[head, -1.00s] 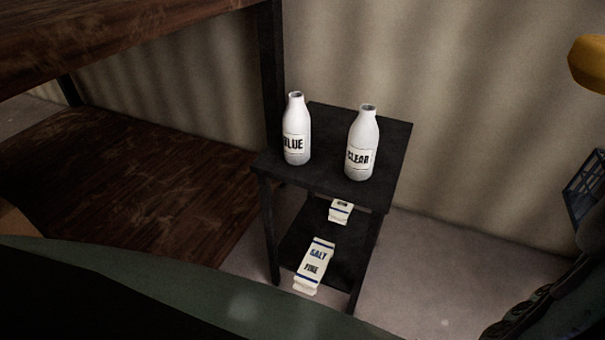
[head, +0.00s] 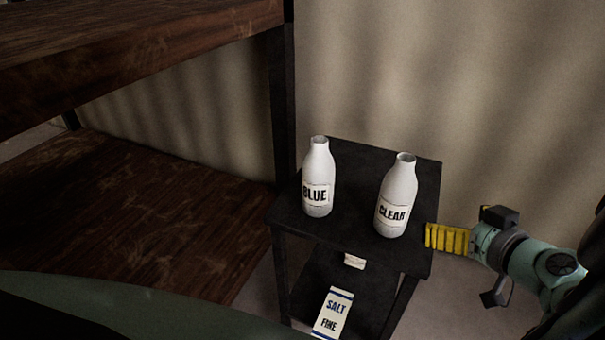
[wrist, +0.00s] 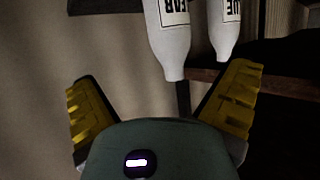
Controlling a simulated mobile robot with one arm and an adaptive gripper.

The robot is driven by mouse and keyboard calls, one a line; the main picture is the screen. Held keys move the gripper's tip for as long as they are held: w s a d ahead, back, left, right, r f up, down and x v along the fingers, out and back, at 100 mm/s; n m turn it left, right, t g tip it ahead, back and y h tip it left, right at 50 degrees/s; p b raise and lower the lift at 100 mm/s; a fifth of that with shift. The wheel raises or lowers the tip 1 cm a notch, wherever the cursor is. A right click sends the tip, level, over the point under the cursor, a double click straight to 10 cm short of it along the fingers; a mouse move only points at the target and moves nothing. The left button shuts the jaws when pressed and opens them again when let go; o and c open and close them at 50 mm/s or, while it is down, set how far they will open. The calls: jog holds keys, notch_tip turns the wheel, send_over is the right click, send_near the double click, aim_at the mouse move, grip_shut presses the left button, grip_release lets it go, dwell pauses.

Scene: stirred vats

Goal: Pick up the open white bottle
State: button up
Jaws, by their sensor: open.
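Two white bottles stand upright on the top of a small black stand. The bottle labelled BLUE (head: 318,180) is at the left, and the one labelled CLEAR (head: 396,200) is at the right. Both seem to have uncapped mouths. In the wrist view the CLEAR bottle (wrist: 170,45) and the BLUE bottle (wrist: 225,30) appear upside down. My gripper (head: 430,237) is just right of the CLEAR bottle, beside the stand's right edge. The wrist view shows its yellow fingers (wrist: 164,85) spread wide with nothing between them.
The black stand (head: 350,230) has a lower shelf with a SALT FINE carton (head: 332,313) and another small carton (head: 354,261). Wooden shelving (head: 130,220) with a dark post is close at the left. A corrugated wall (head: 480,90) is behind.

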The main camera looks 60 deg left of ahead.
aim_at(408, 202)
jog(key=shift+n+g, duration=0.3)
jog(key=shift+g, duration=0.1)
jog(key=x, duration=0.3)
jog(key=p+x, duration=0.1)
jog(key=x, duration=0.2)
jog(key=s+x, duration=0.1)
jog(key=x, duration=0.3)
jog(key=shift+a, duration=0.2)
jog(key=shift+f+p+x, duration=0.15)
jog(key=shift+p+x, duration=0.2)
jog(key=shift+x, duration=1.15)
jog(key=shift+f+p+x, duration=0.15)
jog(key=shift+p+x, duration=0.15)
jog(key=shift+x, duration=1.2)
jog(key=shift+d, duration=0.15)
jog(key=shift+c, duration=0.3)
jog(key=shift+w, duration=0.1)
jog(key=c, duration=1.1)
jog(key=shift+r, duration=0.1)
